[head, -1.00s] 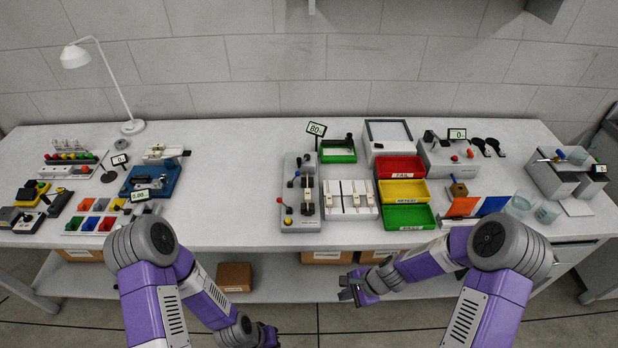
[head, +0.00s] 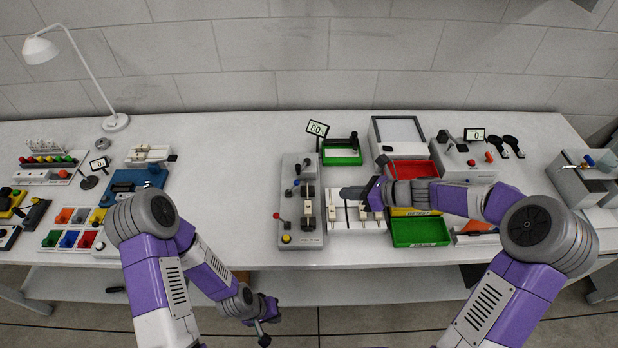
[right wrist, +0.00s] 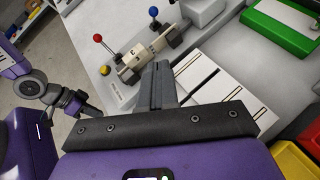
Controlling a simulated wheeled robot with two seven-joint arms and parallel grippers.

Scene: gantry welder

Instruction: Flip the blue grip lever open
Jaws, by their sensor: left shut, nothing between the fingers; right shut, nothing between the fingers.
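The gantry welder (head: 287,228) is a light grey block on the table, left of the middle rack. Its blue-knobbed grip lever (head: 297,182) stands at the upper left of the fixture. The lever also shows at the top of the right wrist view (right wrist: 154,12). A red-knobbed lever (head: 277,215) stands nearer the front edge. My right gripper (head: 346,192) is shut and empty, over the slotted rack to the right of the welder, apart from the blue lever. Its fingers (right wrist: 155,80) point toward the welder's clamped pieces. My left gripper (head: 266,336) is shut and empty, low in front of the table.
The slotted white rack (head: 350,225) lies under my right gripper. Red, yellow and green trays (head: 420,232) stand to its right, partly hidden by my right arm. A display (head: 317,128) stands behind the welder. Bare table lies left of the welder.

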